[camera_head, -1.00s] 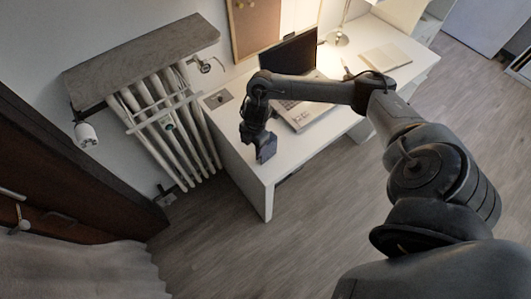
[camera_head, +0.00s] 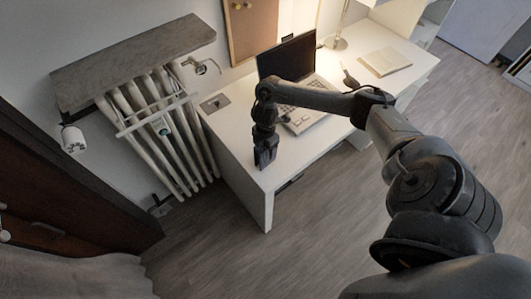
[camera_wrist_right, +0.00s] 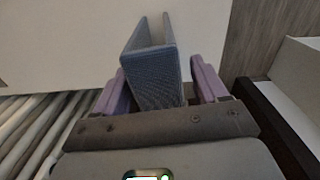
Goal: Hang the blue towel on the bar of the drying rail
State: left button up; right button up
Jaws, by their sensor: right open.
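The blue towel (camera_wrist_right: 155,75) shows in the right wrist view as a folded, blue-grey, textured piece with an open V-shaped top edge, over the white desk. It lies between the two purple fingers of my right gripper (camera_wrist_right: 160,88), which are open on either side of it. In the head view my right gripper (camera_head: 264,158) points down over the desk's front left part; I cannot make out the towel there. The white drying rail (camera_head: 155,115) hangs in front of the radiator, left of the gripper, and its bar looks bare. My left gripper is out of view.
The white desk (camera_head: 228,135) carries an open laptop (camera_head: 300,105), a notebook (camera_head: 385,62) and a lamp (camera_head: 337,42). A grey shelf (camera_head: 135,60) sits above the radiator (camera_head: 180,150). Floor in front of the radiator and desk is clear.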

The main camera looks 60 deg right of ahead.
jog(key=shift+f, duration=1.3)
jog(key=c, duration=1.1)
jog(key=shift+o, duration=0.2)
jog(key=shift+r, duration=0.1)
